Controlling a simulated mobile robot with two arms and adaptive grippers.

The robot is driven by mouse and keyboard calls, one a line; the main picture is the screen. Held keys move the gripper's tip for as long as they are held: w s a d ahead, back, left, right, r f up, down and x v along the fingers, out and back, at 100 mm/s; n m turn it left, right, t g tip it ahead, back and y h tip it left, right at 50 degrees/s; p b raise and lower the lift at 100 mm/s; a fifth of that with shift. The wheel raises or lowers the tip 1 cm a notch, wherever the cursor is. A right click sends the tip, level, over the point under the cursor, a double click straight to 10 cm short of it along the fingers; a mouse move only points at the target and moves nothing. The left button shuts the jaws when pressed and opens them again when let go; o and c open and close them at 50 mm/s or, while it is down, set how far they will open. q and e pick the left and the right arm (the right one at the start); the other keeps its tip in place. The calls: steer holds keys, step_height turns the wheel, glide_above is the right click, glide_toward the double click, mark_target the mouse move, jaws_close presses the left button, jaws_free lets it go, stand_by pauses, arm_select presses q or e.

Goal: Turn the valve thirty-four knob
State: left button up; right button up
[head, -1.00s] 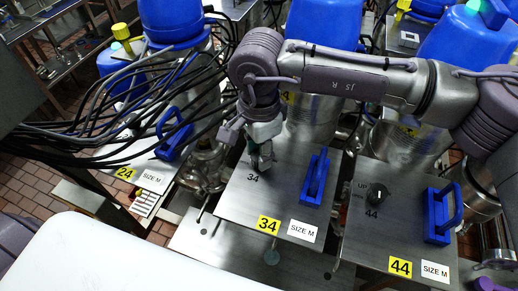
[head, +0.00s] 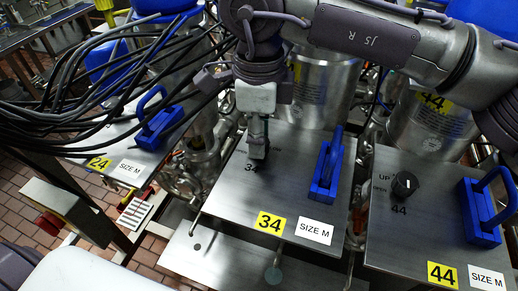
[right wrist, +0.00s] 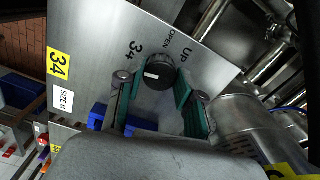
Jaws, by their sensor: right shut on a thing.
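The valve thirty-four knob (right wrist: 160,72) is a round black knob with a white mark, on a steel panel (right wrist: 95,50) lettered "UP", "OPEN" and "34". In the right wrist view my right gripper (right wrist: 158,85) has its two green-padded fingers on either side of the knob. In the head view my right gripper (head: 258,148) points down onto the upper left part of panel 34 (head: 240,195) and mostly hides the knob. My left gripper is not in view.
A blue handle (head: 325,172) stands right of the gripper on panel 34. Panel 44, at right, has its own black knob (head: 404,184) and blue handle (head: 485,210). Black cables (head: 80,120) hang at left near panel 24. A white surface (head: 95,270) is at lower left.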

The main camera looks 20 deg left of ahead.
steer(key=m+b, duration=0.2)
steer(key=m, duration=0.1)
steer(key=shift+f+b, duration=0.2)
steer(key=shift+b, duration=0.1)
steer(key=m+b, duration=0.2)
steer(key=m, duration=0.1)
steer(key=shift+r+b, duration=0.1)
steer(key=shift+b, duration=0.25)
steer(key=m+b, duration=0.1)
steer(key=m, duration=0.2)
steer(key=shift+m+b, duration=0.4)
steer(key=shift+r+m+b, duration=0.15)
steer(key=shift+m+b, duration=0.35)
steer(key=shift+m, duration=0.6)
steer(key=o, duration=1.2)
steer(key=shift+c, duration=0.2)
